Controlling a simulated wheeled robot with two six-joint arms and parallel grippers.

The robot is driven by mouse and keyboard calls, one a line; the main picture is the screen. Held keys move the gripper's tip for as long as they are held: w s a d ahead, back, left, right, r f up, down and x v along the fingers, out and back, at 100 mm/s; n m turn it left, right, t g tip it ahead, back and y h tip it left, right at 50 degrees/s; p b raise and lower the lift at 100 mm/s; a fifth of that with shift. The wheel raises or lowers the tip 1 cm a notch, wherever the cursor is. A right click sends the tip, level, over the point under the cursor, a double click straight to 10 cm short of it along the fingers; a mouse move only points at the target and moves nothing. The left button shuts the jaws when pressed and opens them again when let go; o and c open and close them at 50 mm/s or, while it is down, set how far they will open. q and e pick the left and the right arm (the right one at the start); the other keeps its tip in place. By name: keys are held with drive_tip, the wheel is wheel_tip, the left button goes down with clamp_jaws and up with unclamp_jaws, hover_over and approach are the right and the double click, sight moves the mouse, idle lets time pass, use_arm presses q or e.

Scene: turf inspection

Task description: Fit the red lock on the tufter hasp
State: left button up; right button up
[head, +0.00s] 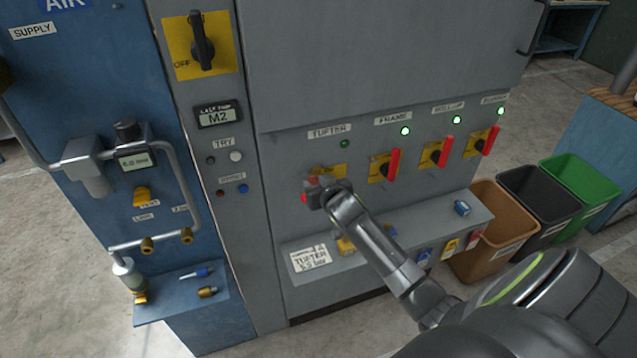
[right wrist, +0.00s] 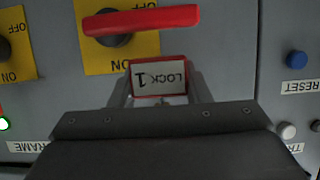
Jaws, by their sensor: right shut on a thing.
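The red lock (right wrist: 160,62), with a white label reading LOCK 1, is between the fingers of my right gripper (right wrist: 160,92), which is shut on it. In the right wrist view it sits close to the red tufter handle (right wrist: 140,19), which lies crosswise on its yellow plate (right wrist: 88,55). In the head view my right gripper (head: 314,192) is at the tufter switch and covers most of it; part of its yellow plate (head: 330,170) shows. The hasp and the lock's shackle are hidden, so I cannot tell whether they touch. My left gripper is not in view.
The tufter lamp (head: 345,143) is dark; the frame lamp (head: 405,131) and two others are green. A ledge (head: 400,222) below holds tags and a blue item (head: 461,208). A blue air panel (head: 80,130) with pipes stands left. Brown (head: 497,232), black and green bins stand right.

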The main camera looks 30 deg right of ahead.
drive_tip(key=shift+w+d+b, duration=0.2)
drive_tip(key=shift+w+b, duration=0.05)
drive_tip(key=shift+w, duration=0.55)
drive_tip(key=shift+w+d+b, duration=0.2)
drive_tip(key=shift+w+b, duration=0.05)
drive_tip(key=shift+w, duration=0.55)
drive_tip(key=shift+s, duration=0.2)
drive_tip(key=shift+s+a+p, duration=0.2)
drive_tip(key=shift+s+p, duration=0.3)
drive_tip(key=shift+s, duration=0.1)
drive_tip(key=shift+s+a+p, duration=0.15)
drive_tip(key=shift+s+p, duration=0.3)
drive_tip(key=shift+s, duration=0.1)
drive_tip(key=shift+r, duration=0.1)
drive_tip(key=shift+w+d, duration=0.2)
drive_tip(key=shift+w, duration=0.5)
drive_tip(key=shift+w+d, duration=0.15)
drive_tip(key=shift+w, duration=0.5)
idle(0.4)
